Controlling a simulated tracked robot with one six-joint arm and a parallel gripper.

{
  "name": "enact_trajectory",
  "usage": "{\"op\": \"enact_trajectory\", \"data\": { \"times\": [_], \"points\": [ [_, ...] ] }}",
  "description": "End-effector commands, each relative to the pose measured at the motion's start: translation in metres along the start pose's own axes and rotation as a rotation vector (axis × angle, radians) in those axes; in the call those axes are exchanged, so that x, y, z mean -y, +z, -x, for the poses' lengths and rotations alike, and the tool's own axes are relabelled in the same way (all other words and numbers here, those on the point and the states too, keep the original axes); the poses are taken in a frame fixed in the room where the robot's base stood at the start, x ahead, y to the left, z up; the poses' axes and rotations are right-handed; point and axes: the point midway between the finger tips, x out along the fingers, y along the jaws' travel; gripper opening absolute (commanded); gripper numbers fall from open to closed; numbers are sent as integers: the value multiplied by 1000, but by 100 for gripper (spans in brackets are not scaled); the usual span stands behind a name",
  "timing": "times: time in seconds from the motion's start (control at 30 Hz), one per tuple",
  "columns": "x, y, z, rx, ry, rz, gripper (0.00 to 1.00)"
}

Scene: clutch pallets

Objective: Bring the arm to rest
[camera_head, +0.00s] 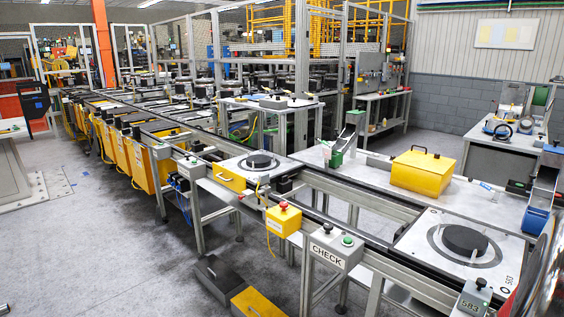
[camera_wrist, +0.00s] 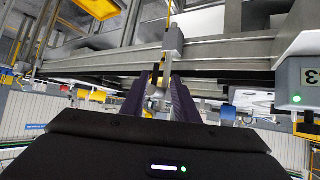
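My gripper (camera_wrist: 161,84) shows in the wrist view, with its dark body across the bottom and two dark purple fingers reaching away from me. The fingers stand apart with a gap between them. Grey metal parts of the line show through the gap, and I see nothing clasped. The wrist picture appears turned upside down. My gripper is not clearly visible in the head view.
A conveyor line (camera_head: 345,212) crosses the head view, carrying a pallet with a dark disc (camera_head: 464,240). A yellow box (camera_head: 422,172) sits behind it. A CHECK button box (camera_head: 333,246) is at the front. Grey frame rails (camera_wrist: 225,50) lie beyond my fingers. Open floor (camera_head: 110,230) is at left.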

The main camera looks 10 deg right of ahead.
Motion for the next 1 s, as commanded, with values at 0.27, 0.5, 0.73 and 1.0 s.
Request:
{"op": "enact_trajectory", "data": {
  "times": [0.27, 0.5, 0.73, 1.0],
  "points": [
    [55, 48, 16, 188, -230, -31, 28],
    [116, 86, 91, 372, -473, 62, 28],
    [152, 129, 197, 535, -658, 270, 28],
    [143, 171, 304, 639, -761, 560, 28]
  ]
}}
